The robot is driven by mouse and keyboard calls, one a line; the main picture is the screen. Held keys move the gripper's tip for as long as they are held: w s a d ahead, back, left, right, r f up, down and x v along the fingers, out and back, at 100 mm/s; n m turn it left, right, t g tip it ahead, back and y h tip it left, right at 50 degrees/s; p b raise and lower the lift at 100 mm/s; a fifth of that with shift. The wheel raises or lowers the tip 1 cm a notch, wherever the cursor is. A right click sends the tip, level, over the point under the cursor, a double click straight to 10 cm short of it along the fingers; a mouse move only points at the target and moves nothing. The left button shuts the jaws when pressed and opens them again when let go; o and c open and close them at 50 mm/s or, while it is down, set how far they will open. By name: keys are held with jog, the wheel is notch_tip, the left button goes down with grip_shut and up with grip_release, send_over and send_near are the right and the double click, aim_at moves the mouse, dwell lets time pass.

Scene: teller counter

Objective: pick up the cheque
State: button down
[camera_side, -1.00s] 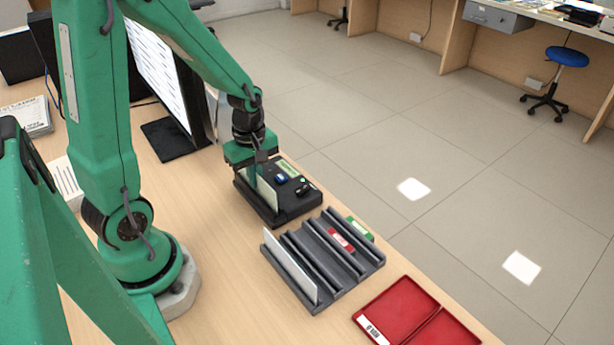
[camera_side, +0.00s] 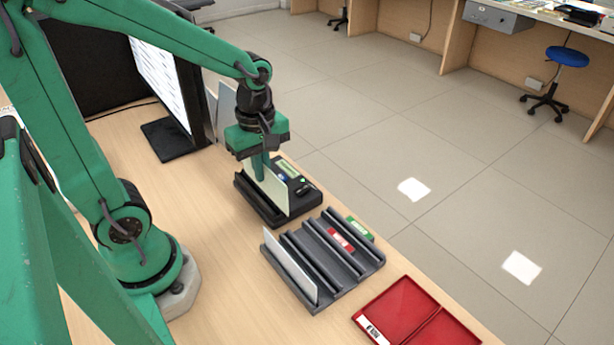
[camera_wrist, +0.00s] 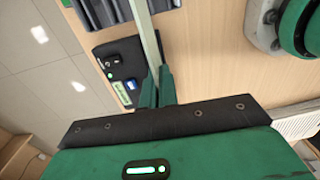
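The cheque (camera_side: 275,188) is a thin pale sheet standing on edge at the black desktop device (camera_side: 305,197). My gripper (camera_side: 262,178) is above the device, with its fingers at the sheet's upper part. In the wrist view, the cheque shows edge-on as a thin pale strip (camera_wrist: 148,40) running between the two fingers (camera_wrist: 157,88), which are closed on it. The sheet's lower edge is at or just above the device's slot; I cannot tell whether it is clear of it.
A grey slotted rack (camera_side: 338,268) with red and green labels stands beside the device, holding a white upright card (camera_side: 290,268) in its near-left slot. A red tray (camera_side: 405,310) lies at the counter's edge. A monitor (camera_side: 165,75) stands behind.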

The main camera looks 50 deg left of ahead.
aim_at(268, 171)
jog(key=shift+s+d+r, duration=0.25)
jog(key=shift+d+r, duration=0.35)
jog(key=shift+d, duration=0.35)
jog(key=shift+s+d+r, duration=0.25)
jog(key=shift+d+r, duration=0.35)
jog(key=shift+d, duration=0.3)
jog(key=shift+w+d, duration=0.1)
jog(key=w+d+f, duration=0.2)
jog(key=w+d, duration=0.3)
jog(key=w, duration=0.1)
jog(key=w+d+f, duration=0.3)
jog(key=w+d, duration=0.2)
jog(key=w, duration=0.2)
jog(key=shift+f, duration=0.3)
jog(key=shift+w+f, duration=0.1)
jog(key=shift+f, duration=0.05)
jog(key=shift+f, duration=1.85)
jog(key=shift+f, duration=1.6)
